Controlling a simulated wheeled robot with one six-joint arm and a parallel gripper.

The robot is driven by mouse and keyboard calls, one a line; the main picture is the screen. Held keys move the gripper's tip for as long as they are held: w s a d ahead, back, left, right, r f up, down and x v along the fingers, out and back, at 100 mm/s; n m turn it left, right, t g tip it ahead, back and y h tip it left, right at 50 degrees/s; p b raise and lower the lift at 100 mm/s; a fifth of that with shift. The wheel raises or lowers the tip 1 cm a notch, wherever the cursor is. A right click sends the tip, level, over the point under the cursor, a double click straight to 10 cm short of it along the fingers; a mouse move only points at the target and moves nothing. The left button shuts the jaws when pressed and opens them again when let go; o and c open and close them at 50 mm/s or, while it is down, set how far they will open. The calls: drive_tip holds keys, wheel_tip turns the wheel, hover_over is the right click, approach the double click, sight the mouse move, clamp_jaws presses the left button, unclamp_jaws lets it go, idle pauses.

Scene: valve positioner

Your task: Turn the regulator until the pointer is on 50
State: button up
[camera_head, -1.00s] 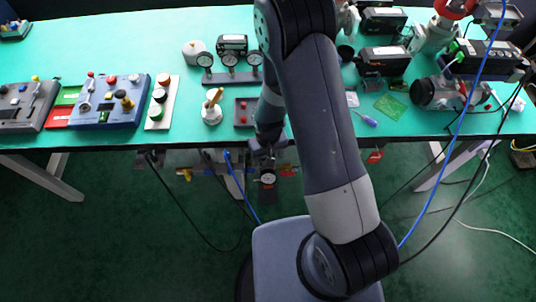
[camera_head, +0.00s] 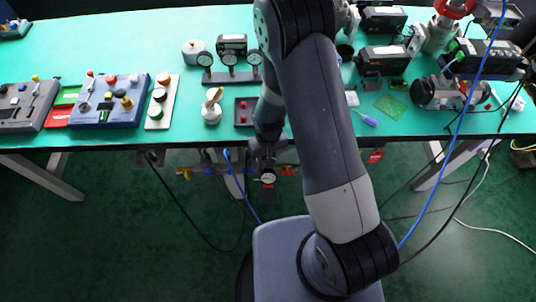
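A small regulator with a round white dial (camera_head: 268,177) hangs below the front edge of the table, on the pipe line. Its pointer is too small to read. My gripper (camera_head: 268,160) is at the regulator, just above the dial in the picture. My arm hides part of it, and its fingers are too small and dark to show whether they are open or shut, or whether they touch the regulator.
A blue cable (camera_head: 462,115) hangs at right.

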drive_tip(key=shift+b, duration=0.55)
drive_tip(key=o, duration=1)
wheel_tip(320, 180, up, 11)
drive_tip(key=shift+f, duration=0.1)
wheel_tip(320, 180, down, 11)
drive_tip(key=shift+r, duration=0.15)
drive_tip(key=shift+p, duration=0.45)
